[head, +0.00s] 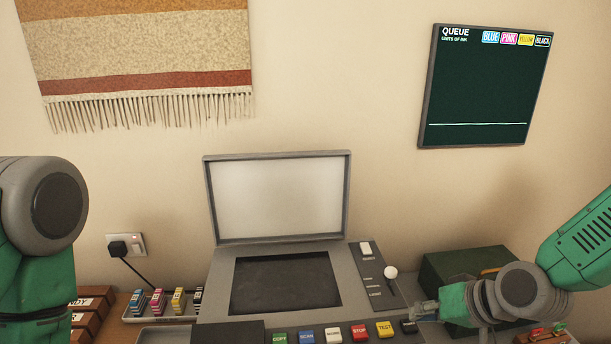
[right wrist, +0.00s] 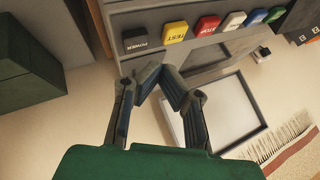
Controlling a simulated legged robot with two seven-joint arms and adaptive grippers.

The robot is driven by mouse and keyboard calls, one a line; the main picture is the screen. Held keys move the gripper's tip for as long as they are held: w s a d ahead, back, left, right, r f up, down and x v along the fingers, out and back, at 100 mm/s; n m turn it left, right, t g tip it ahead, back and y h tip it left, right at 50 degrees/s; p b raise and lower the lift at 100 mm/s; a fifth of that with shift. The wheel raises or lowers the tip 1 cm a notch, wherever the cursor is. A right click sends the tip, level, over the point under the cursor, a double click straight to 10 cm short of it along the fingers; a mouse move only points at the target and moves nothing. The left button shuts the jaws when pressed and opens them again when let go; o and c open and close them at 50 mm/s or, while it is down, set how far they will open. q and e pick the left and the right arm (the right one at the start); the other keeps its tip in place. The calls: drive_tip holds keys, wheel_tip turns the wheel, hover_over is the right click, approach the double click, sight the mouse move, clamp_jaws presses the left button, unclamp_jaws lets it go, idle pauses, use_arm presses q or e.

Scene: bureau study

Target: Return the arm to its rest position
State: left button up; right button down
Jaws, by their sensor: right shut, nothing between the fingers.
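My right arm (head: 525,290) reaches in from the right in the head view. Its gripper (head: 418,311) is beside the right end of the copier's button row, close to the black button (head: 409,327). In the right wrist view the gripper (right wrist: 155,75) is shut and empty, with the black POWER button (right wrist: 141,40) beyond the fingers. Whether the fingers touch the panel, I cannot tell. My left arm (head: 45,215) shows at the left edge of the head view; its gripper is out of view.
The grey copier (head: 225,285) stands in the middle with its lid (head: 280,197) raised. An ink tray (head: 163,319) with several cartridges lies to its left. A dark green box (head: 465,262) stands behind my right arm. A queue board (head: 478,95) hangs on the wall.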

drive_tip(key=s+d+f+n+g+h+b, duration=0.1)
drive_tip(key=s+d+f+g+h, duration=0.15)
drive_tip(key=s+f, duration=0.95)
drive_tip(key=s+d+f+g+h, duration=0.3)
drive_tip(key=s+f, duration=0.5)
drive_tip(key=s, duration=0.9)
drive_tip(key=w+a+f+n+b, duration=0.1)
drive_tip(key=w+a+f+b, duration=0.1)
drive_tip(key=f+b, duration=0.9)
drive_tip(key=shift+w+f+b, duration=0.15)
drive_tip(key=shift+w+b, duration=0.2)
drive_tip(key=shift+w, duration=0.2)
drive_tip(key=shift+y, duration=0.25)
drive_tip(key=shift+w, duration=0.1)
